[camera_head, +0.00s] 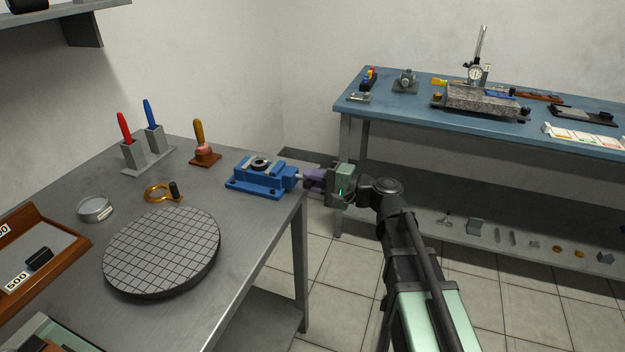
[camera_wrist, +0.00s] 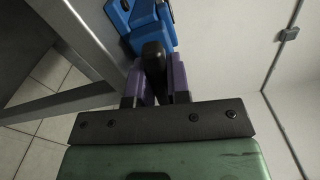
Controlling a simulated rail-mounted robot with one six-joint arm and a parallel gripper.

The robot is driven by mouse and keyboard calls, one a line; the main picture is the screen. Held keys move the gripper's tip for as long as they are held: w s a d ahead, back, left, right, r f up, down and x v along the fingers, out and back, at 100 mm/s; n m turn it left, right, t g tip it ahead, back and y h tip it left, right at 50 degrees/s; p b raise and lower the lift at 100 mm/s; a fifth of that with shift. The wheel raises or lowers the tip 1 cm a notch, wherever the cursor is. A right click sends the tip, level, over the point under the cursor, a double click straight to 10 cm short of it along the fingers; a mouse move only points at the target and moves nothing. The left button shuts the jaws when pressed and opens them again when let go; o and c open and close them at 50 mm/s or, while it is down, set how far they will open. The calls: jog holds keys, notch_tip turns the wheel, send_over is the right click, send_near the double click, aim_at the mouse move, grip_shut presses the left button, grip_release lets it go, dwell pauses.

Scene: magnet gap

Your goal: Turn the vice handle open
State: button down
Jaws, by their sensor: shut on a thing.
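The blue vice (camera_head: 262,178) sits at the right edge of the grey metal table, with a dark round part between its jaws. My gripper (camera_head: 312,180) is at the vice's right end, just past the table edge, with its purple fingers pointing left at the vice. In the wrist view the vice (camera_wrist: 148,22) is at the top. The black vice handle (camera_wrist: 153,62) lies between the two purple fingers of my gripper (camera_wrist: 155,80), which are shut on it. In the head view the handle is mostly hidden by the fingers.
The grey table (camera_head: 250,235) carries a round gridded plate (camera_head: 162,252), a brass ring (camera_head: 158,193), a wooden-handled stamp (camera_head: 203,145) and a holder with red and blue tools (camera_head: 146,155). A blue bench (camera_head: 400,115) stands behind at right. Open floor lies between them.

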jog(key=shift+n, duration=0.8)
jog(key=c, duration=1.1)
grip_release()
jog(key=shift+d, duration=0.1)
jog(key=v, duration=1)
jog(key=shift+s+d, duration=0.15)
jog(key=shift+d, duration=0.15)
